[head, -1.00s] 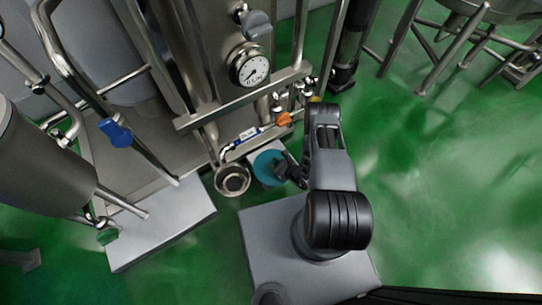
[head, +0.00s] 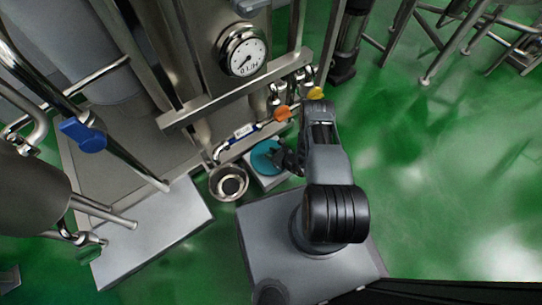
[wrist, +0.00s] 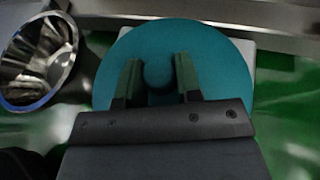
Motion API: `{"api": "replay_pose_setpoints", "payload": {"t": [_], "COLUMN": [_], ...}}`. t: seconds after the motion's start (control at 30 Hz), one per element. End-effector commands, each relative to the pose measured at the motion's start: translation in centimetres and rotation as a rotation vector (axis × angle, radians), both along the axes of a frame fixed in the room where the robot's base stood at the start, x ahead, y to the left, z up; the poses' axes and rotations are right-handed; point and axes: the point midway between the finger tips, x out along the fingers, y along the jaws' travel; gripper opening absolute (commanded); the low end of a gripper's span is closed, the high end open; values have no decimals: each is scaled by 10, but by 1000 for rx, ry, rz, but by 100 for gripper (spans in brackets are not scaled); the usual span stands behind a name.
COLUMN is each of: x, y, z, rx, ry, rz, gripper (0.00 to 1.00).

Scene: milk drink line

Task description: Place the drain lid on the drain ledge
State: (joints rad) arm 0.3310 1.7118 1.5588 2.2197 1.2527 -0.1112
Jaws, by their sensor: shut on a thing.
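The drain lid is a teal disc (head: 265,158) with a round knob; it also shows in the wrist view (wrist: 215,65). My gripper (head: 282,157) is shut on the lid's knob, with one finger on each side of it in the wrist view (wrist: 158,80). The pale block that looks like the drain ledge (head: 268,182) shows below the lid, and its edge shows behind the lid in the wrist view (wrist: 247,48). The lid hides most of its top. I cannot tell whether lid and ledge touch.
A round metal drain cup (head: 229,182) stands just left of the lid; it also shows in the wrist view (wrist: 38,62). Pipes with an orange valve handle (head: 282,113) and a yellow one (head: 316,93) run behind. Green floor (head: 420,200) is clear on the right.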

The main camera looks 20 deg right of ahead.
Motion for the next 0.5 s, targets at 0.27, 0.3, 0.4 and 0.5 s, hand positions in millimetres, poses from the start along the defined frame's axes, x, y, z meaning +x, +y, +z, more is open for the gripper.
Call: {"api": "replay_pose_setpoints", "payload": {"t": [0.27,0.3,0.4,0.5], "x": [1,1,1,0], "y": [0,0,0,0], "z": [-14,-13,-15,-18], "rx": [0,0,0,0], "ry": [-2,-2,-2,-2], "rz": [0,0,0,0], "gripper": [4,4,4,4]}}
